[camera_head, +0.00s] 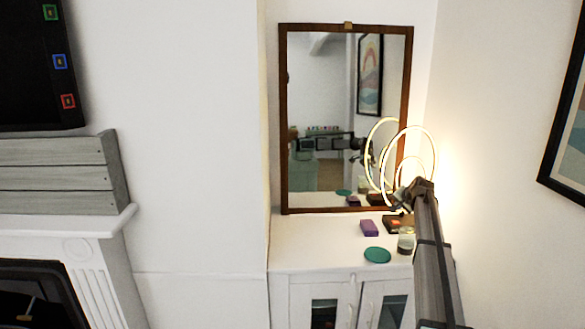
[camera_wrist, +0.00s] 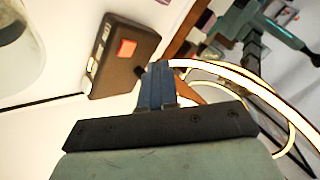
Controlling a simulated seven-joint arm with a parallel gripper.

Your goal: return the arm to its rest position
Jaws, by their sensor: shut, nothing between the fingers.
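My arm reaches in from the lower right in the head view. My gripper (camera_head: 420,186) is at its far end, over the white cabinet and close to the glowing ring lamp (camera_head: 434,160). In the wrist view my gripper's dark blue fingers (camera_wrist: 157,72) are together with nothing between them. A lamp ring (camera_wrist: 235,71) passes right beside the fingertips; I cannot tell whether they touch. The arm is also reflected in the mirror (camera_head: 320,100).
On the cabinet top (camera_head: 310,255) are a purple box (camera_head: 369,228), a teal dish (camera_head: 377,255), a glass (camera_head: 405,243) and a dark box with an orange-red square (camera_wrist: 118,58). A framed picture (camera_head: 570,125) hangs on the right wall. A fireplace mantel (camera_head: 70,222) stands left.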

